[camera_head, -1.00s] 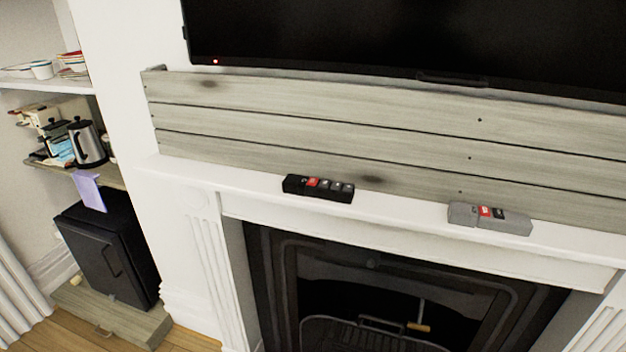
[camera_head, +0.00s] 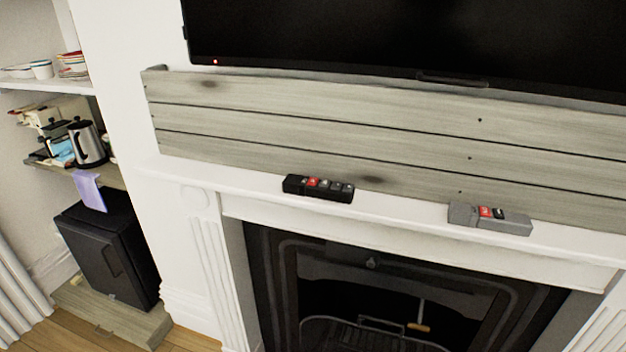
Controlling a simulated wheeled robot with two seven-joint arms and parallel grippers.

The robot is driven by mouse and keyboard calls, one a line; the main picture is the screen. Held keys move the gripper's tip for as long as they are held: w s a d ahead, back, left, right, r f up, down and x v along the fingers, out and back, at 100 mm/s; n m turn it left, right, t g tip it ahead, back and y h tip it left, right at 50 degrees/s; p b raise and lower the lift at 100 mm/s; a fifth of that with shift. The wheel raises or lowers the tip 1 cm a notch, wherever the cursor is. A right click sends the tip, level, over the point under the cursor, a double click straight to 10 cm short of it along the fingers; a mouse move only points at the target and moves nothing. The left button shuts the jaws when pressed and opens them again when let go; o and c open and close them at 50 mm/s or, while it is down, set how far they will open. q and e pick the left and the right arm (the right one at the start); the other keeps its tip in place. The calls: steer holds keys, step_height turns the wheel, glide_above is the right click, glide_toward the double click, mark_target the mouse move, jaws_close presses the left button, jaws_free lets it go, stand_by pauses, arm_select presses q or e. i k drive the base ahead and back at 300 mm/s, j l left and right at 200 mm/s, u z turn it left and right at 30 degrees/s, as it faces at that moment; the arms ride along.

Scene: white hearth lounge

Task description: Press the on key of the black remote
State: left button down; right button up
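The black remote (camera_head: 318,189) lies on the white mantel shelf below the wooden planks. It has a row of several small keys, one of them red (camera_head: 313,182); the key markings are too small to read. A grey remote (camera_head: 490,218) with a red key and a dark key lies farther right on the same shelf. Neither of my grippers is in view, and nothing touches either remote.
The mantel shelf (camera_head: 400,212) is clear between the remotes. A dark television (camera_head: 410,40) with a red light hangs above the planks. The fireplace (camera_head: 400,290) is below. At left are shelves with a kettle (camera_head: 86,144) and a black mini fridge (camera_head: 108,250).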

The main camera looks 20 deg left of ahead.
mark_target(312, 181)
steer(key=l+u, duration=0.25)
steer(key=u, duration=0.2)
steer(key=l+u, duration=0.3)
steer(key=u, duration=0.15)
steer(key=l+u, duration=0.1)
steer(key=l, duration=0.55)
steer(key=k+l+u, duration=0.15)
steer(key=l, duration=0.5)
steer(key=l+u, duration=0.1)
steer(key=l, duration=0.55)
